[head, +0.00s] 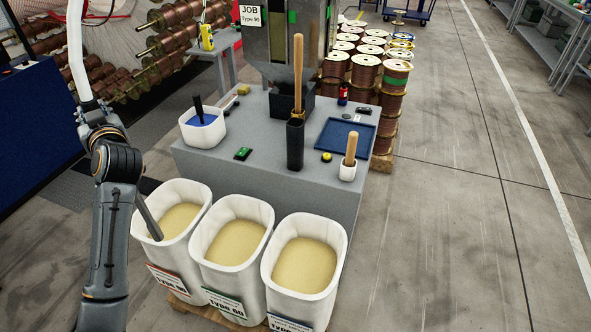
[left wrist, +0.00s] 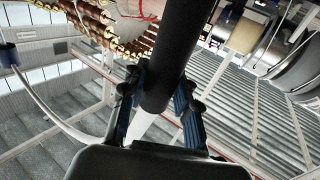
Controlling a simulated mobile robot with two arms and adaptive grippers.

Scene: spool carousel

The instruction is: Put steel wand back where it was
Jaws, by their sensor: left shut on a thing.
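The steel wand (head: 149,217) is a dark grey rod that slants down over the rim of the left white bin (head: 199,195). Its lower end meets the tan pellets in the picture; I cannot tell how deep it sits. A pale hose (head: 75,45) rises from its upper end. My left gripper (head: 97,117) is shut around the wand's upper part, partly hidden by my own arm. In the left wrist view, the gripper (left wrist: 160,110) has blue-padded fingers on both sides of the wand's black tube (left wrist: 172,50). My right gripper is not in view.
Two more pellet bins (head: 232,272) stand to the right. The floor at right is clear.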

